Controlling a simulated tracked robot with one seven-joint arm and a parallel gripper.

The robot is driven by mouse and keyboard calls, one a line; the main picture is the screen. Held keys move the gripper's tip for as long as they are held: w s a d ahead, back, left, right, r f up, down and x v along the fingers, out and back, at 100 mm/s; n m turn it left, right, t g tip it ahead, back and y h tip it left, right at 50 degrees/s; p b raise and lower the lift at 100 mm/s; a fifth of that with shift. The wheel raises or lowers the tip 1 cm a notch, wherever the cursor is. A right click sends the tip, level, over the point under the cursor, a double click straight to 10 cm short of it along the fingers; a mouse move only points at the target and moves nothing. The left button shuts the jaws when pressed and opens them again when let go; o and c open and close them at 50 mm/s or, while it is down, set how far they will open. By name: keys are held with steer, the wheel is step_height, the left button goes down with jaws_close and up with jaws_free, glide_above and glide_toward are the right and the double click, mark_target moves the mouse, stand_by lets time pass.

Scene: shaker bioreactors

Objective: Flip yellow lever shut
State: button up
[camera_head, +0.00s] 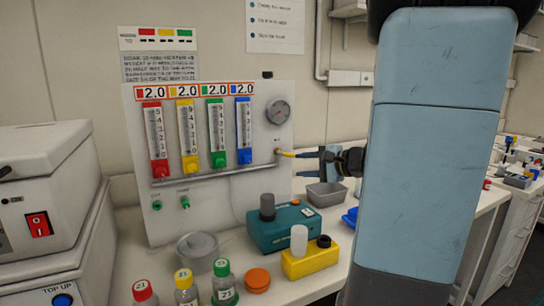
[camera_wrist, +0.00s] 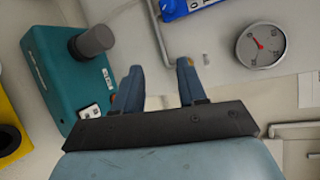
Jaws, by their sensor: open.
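The yellow lever (camera_head: 287,153) is a small strip at the valve on the lower right of the flowmeter panel (camera_head: 230,108), at the right end of the metal pipe. It points right, roughly level, in the head view. My gripper (camera_head: 322,163) is just right of it, its blue fingers reaching left towards the panel. In the wrist view my gripper (camera_wrist: 160,70) is open with nothing visible between the fingers. The lever is mostly hidden there behind the right finger. I cannot tell whether that finger touches it.
A round gauge (camera_head: 278,112) is above the valve. A teal device (camera_head: 283,228), a yellow device (camera_head: 310,261) and a grey tray (camera_head: 327,195) stand below on the bench. Several capped bottles (camera_head: 187,288) stand at the front left. My arm covers much of the right side.

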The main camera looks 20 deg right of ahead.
mark_target(291, 155)
steer(key=w+d+m+t+h, duration=0.1)
steer(key=d+m+t+h, duration=0.15)
steer(key=d, duration=0.55)
steer(key=x, duration=1.3)
steer(key=shift+w+a, duration=0.25)
steer(key=shift+a, duration=0.2)
steer(key=shift+c, duration=0.2)
